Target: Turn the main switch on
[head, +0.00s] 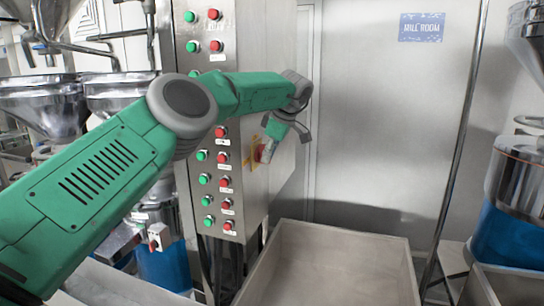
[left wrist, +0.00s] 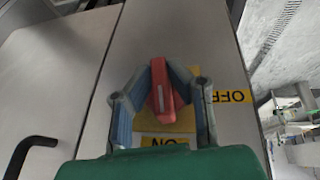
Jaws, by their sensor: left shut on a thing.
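The red main switch handle (head: 265,152) is on the side face of the steel control cabinet (head: 245,60), over a yellow plate. In the left wrist view, the red handle (left wrist: 164,95) lies between the fingers of my left gripper (left wrist: 162,72), which is shut on it. The handle's length runs up and down in that view, its lower end toward the yellow ON label (left wrist: 165,141). The yellow OFF label (left wrist: 232,96) is to its right. In the head view my left gripper (head: 268,142) partly hides the switch. My right gripper is not in view.
Green and red push buttons (head: 222,166) line the cabinet front. An empty steel bin (head: 350,240) stands below and right of the switch. Steel hoppers (head: 45,105) are at the left. A black door handle (left wrist: 25,150) shows in the left wrist view.

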